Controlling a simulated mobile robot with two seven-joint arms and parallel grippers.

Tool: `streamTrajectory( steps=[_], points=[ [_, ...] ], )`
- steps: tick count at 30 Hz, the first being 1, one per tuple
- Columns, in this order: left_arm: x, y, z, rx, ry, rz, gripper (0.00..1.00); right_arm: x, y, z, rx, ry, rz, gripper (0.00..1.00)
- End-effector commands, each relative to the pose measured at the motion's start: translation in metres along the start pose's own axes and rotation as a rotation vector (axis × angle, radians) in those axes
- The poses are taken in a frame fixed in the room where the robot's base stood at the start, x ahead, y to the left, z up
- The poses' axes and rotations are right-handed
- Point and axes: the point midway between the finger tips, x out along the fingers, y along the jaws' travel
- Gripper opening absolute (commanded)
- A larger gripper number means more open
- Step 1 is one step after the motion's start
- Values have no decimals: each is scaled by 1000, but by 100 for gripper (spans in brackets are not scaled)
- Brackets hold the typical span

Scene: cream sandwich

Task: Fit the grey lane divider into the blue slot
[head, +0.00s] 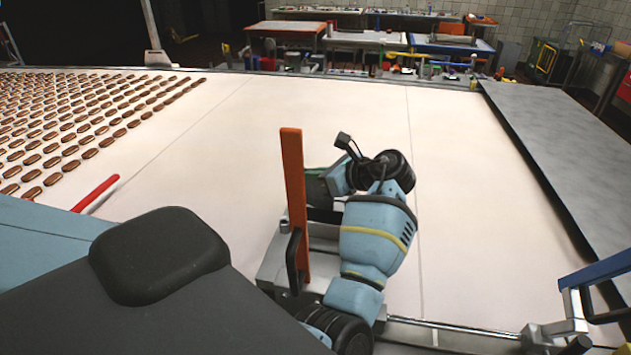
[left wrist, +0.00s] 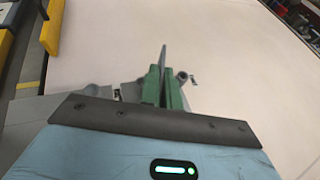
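My left gripper (head: 318,182) is low over the pale belt, just behind an upright orange bar (head: 293,180) that partly hides it. In the left wrist view its green fingers (left wrist: 163,88) stand close together on both sides of a thin grey plate, which looks like the lane divider (left wrist: 163,58), seen nearly edge-on. The fingers appear shut on it, and its top sticks up past them. The divider cannot be made out clearly in the head view. A blue bar (head: 598,270) on a metal bracket, perhaps the blue slot, is at the right edge. My right gripper is not in view.
The pale belt (head: 460,160) is clear around the gripper. Rows of brown pieces (head: 70,120) lie at the left, near a red bar (head: 97,193). A grey raised surface (head: 560,130) runs along the right. A metal rail (head: 450,335) runs along the front edge.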

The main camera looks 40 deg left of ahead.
Motion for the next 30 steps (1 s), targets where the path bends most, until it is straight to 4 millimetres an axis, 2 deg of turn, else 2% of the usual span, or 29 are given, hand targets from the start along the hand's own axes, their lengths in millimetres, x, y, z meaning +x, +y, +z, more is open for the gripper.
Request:
streamTrajectory(
  steps=[9, 15, 21, 30],
  points=[
    [-22, 0, 55, -9, -2, -2, 0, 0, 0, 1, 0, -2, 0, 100],
    [-32, 0, 79, -5, -1, -1, 0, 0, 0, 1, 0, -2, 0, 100],
    [-36, 0, 87, -2, 0, 0, 0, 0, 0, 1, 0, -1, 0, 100],
    [-35, 0, 85, -1, -1, 0, 0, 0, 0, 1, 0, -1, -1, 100]
  ],
)
